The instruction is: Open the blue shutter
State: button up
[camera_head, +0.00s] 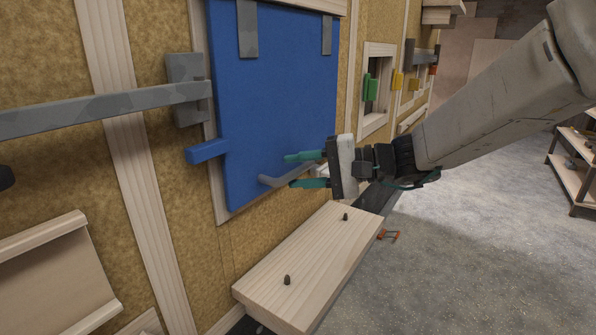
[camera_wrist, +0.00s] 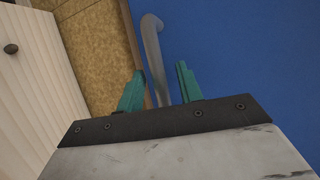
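The blue shutter (camera_head: 265,95) stands upright in a pale wooden frame in the wall, and it looks closed. Grey straps (camera_head: 247,30) show at its top. A bent grey handle (camera_head: 274,181) is at its lower right; it also shows in the wrist view (camera_wrist: 153,50). My gripper (camera_head: 291,170) has teal fingers and is open at the handle. In the wrist view my gripper (camera_wrist: 160,68) has the handle between its two fingers, nearer the left one, with a gap to the right one. Contact with the left finger is unclear.
A blue tab (camera_head: 207,151) and a grey bar (camera_head: 95,111) are at the shutter's left edge. A wooden shelf (camera_head: 310,262) with two dark pegs juts out below. A smaller window with a green part (camera_head: 370,88) is farther along the wall. The floor at right is mostly clear.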

jog(key=shift+w+a, duration=0.1)
jog(key=shift+a, duration=0.25)
grip_shut()
jog(key=shift+d, duration=0.15)
